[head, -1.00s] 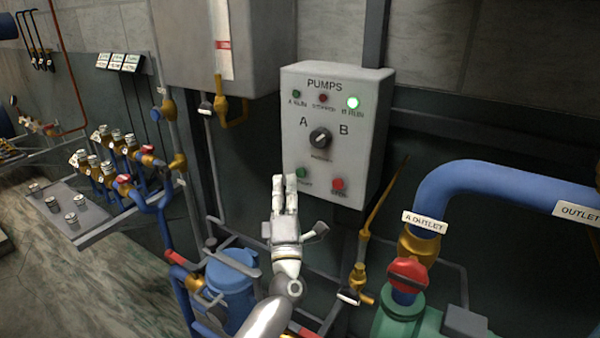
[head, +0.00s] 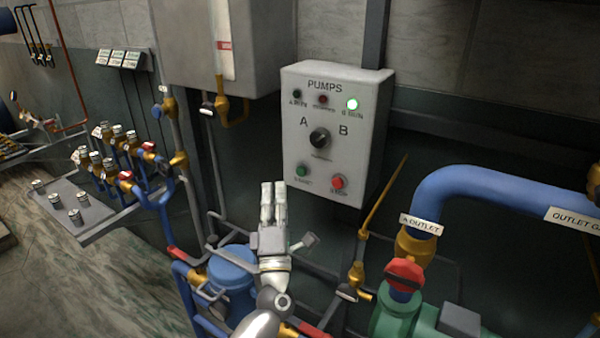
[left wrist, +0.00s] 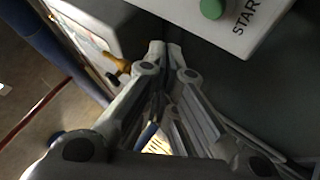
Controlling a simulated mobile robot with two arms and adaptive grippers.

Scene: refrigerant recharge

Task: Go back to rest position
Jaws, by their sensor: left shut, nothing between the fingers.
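My left gripper (head: 273,190) is in the lower middle of the head view, pointing up, below and to the left of the grey PUMPS control box (head: 335,140). Its fingers are shut with nothing between them, and it is apart from the box. In the left wrist view the fingertips (left wrist: 165,48) are together near the lower edge of the box, by the green START button (left wrist: 212,8). The box's selector knob (head: 320,138) sits between A and B. The right lamp (head: 352,104) is lit green. My right gripper is not in view.
A blue outlet pipe (head: 480,185) with a red valve handle (head: 405,274) stands at the right. A blue cylinder (head: 232,270) and piping are close to my left arm. A shelf of valves and gauges (head: 85,215) is at the left, with open floor below it.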

